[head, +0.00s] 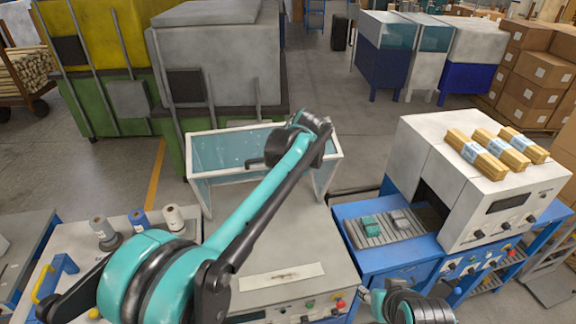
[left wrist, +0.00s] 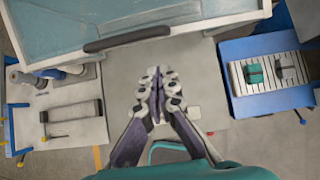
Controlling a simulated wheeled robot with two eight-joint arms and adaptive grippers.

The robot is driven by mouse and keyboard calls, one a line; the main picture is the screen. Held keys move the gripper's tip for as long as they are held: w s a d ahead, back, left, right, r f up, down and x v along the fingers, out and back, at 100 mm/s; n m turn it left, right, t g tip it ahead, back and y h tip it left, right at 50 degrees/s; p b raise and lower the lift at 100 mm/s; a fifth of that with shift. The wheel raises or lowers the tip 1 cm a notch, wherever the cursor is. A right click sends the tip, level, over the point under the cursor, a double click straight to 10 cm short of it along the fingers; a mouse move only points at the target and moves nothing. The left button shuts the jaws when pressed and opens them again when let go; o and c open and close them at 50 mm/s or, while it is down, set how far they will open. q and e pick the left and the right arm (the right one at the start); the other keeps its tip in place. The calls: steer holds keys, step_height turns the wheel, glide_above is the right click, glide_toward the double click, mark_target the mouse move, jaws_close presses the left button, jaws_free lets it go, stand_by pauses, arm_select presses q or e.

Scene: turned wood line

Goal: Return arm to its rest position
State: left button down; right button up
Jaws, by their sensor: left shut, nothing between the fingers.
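My left arm (head: 262,190), teal and black, reaches from the lower left up across the middle of the head view. Its wrist end is over the clear-windowed hood of the central machine. The gripper fingers cannot be made out in the head view. In the left wrist view my left gripper (left wrist: 158,90) is shut, its dark fingertips together and empty. It is over the machine's plain grey top (left wrist: 200,75), just below the hood's dark handle (left wrist: 127,39) in the picture.
The hood (head: 200,181) stands close to my left wrist. A conveyor (head: 377,241) with a teal and a grey block leads into a white machine (head: 420,150) carrying several wrapped wood bundles. Spools (head: 173,218) stand on the left bench. The aisle floor (head: 325,85) behind is clear.

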arm_select(q)
steer(key=s+a+f+n+h+b, duration=0.1)
steer(key=s+a+f+n+b, duration=0.4)
steer(key=s+f+n+b, duration=0.3)
steer(key=s+a+f+n+b, duration=0.5)
steer(key=s+n+b, duration=0.25)
steer(key=s, duration=0.35)
steer(key=s+a+f+n+b, duration=0.2)
steer(key=s+f+n+b, duration=0.3)
steer(key=s+f+n, duration=0.3)
steer(key=s+a+f+n+h+b, duration=0.1)
steer(key=s+a+f+n+b, duration=0.1)
steer(key=s+f+n+b, duration=0.3)
steer(key=s+f+n, duration=0.4)
steer(key=f, duration=0.6)
steer(key=shift+a, duration=0.15)
